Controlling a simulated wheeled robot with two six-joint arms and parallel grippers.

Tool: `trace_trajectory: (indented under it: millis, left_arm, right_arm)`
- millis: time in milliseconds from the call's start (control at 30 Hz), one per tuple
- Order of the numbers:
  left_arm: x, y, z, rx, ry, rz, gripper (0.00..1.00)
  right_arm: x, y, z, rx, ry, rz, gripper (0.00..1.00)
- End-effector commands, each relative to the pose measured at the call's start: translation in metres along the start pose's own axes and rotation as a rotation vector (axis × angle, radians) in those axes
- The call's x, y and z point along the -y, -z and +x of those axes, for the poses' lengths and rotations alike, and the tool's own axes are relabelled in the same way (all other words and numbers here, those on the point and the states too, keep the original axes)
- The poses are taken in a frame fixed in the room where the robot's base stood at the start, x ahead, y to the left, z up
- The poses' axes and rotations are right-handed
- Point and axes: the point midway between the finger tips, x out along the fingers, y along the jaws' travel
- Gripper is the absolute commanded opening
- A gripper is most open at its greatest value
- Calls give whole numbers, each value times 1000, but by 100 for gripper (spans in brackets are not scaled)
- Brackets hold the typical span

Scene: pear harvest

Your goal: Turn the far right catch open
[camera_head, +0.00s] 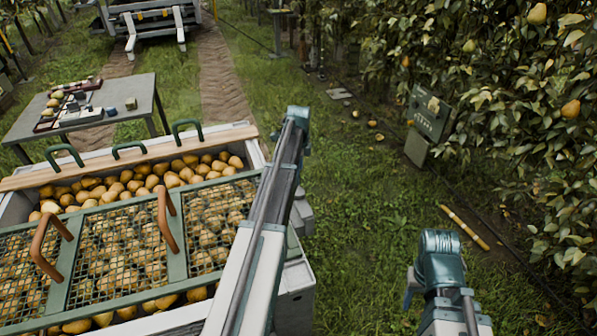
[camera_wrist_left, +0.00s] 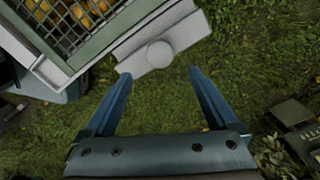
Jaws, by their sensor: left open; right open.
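The crate of pears (camera_head: 292,292) has a green-framed mesh lid (camera_head: 176,262) over its front part. In the left wrist view, a pale catch plate with a round knob (camera_wrist_left: 158,53) sticks out at the crate's corner. My left gripper (camera_wrist_left: 158,76) is open and empty there, its two blue fingers spread on either side of the catch, whose knob lies just beyond the fingertips. I cannot tell whether they touch. In the head view my left arm crosses the crate's right side and hides the catch and gripper. Only my right arm shows at the lower right; its fingers do not show.
Brown handles (camera_head: 168,218) stand on the lid; green handles (camera_head: 187,131) stand on the wooden board (camera_head: 130,160) behind. A grey table (camera_head: 135,92) with small items stands at the back left. Green boxes (camera_head: 428,115) stand by the trees. Grass right of the crate is open.

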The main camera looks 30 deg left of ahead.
Motion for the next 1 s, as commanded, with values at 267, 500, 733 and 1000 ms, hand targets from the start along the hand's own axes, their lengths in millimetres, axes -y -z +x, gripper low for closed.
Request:
trace_trajectory:
  millis: [267,500,733,1000]
  left_arm:
    - [0,0,-40,0,0,1,92]
    - [0,0,-42,0,0,1,92]
    - [0,0,-42,0,0,0,92]
    - [-16,20,-46,3,-2,-26,92]
  right_arm:
    - [-4,-2,-40,0,0,1,50]
    - [-4,-2,-42,0,0,1,50]
    - [-4,-2,-41,0,0,1,50]
    - [-4,-3,-46,0,0,1,50]
